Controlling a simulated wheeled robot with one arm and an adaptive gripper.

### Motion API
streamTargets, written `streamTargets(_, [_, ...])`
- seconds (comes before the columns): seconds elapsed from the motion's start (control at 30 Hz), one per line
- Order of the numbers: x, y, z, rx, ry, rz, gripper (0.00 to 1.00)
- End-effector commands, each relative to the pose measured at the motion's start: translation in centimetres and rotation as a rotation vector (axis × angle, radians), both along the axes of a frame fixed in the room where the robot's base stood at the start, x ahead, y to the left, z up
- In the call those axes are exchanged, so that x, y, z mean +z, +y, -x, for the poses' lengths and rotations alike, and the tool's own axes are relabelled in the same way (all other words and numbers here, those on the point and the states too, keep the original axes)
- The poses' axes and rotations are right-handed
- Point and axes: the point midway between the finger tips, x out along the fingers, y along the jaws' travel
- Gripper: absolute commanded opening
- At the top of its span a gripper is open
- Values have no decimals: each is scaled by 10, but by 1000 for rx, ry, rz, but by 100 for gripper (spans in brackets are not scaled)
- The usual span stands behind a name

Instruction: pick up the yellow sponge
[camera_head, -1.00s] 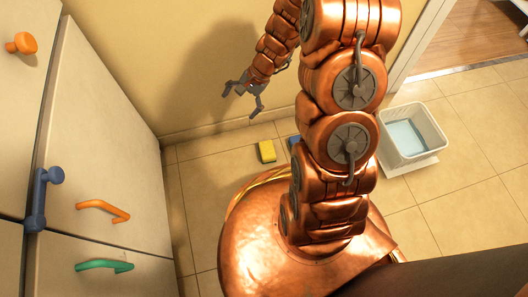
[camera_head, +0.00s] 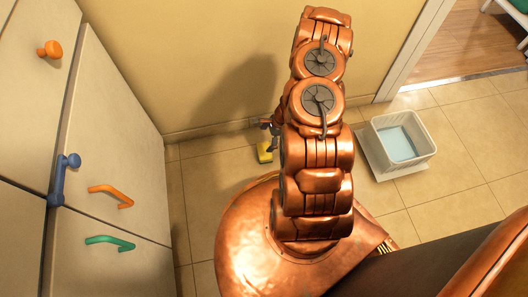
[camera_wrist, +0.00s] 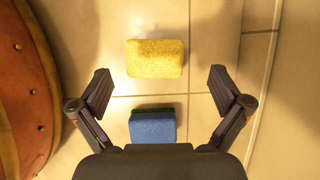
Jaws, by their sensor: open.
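The yellow sponge (camera_wrist: 155,58) lies on the tiled floor in the wrist view, ahead of and roughly centred between my fingers. It also shows in the head view (camera_head: 265,153), close to the wall and partly covered by my gripper. My gripper (camera_wrist: 158,91) is open and empty, with its fingers spread on either side. In the head view most of the gripper is hidden behind my arm. A blue sponge (camera_wrist: 152,127) with a dark green edge lies nearer the palm in the wrist view; I cannot see it in the head view.
A white basket (camera_head: 431,148) with a light blue bottom stands on the floor at the right. Pale cabinets with an orange handle (camera_head: 111,195) and a green handle (camera_head: 109,243) stand at the left. A yellow wall (camera_head: 190,60) rises behind the yellow sponge.

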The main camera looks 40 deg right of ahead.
Motion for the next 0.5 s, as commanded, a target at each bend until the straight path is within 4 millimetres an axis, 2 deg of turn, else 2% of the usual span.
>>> streamTargets(0.13, [-11, -7, 11, -44, 24, 3, 100])
streamTargets(0.5, [-42, -4, 10, -59, 27, 6, 100])
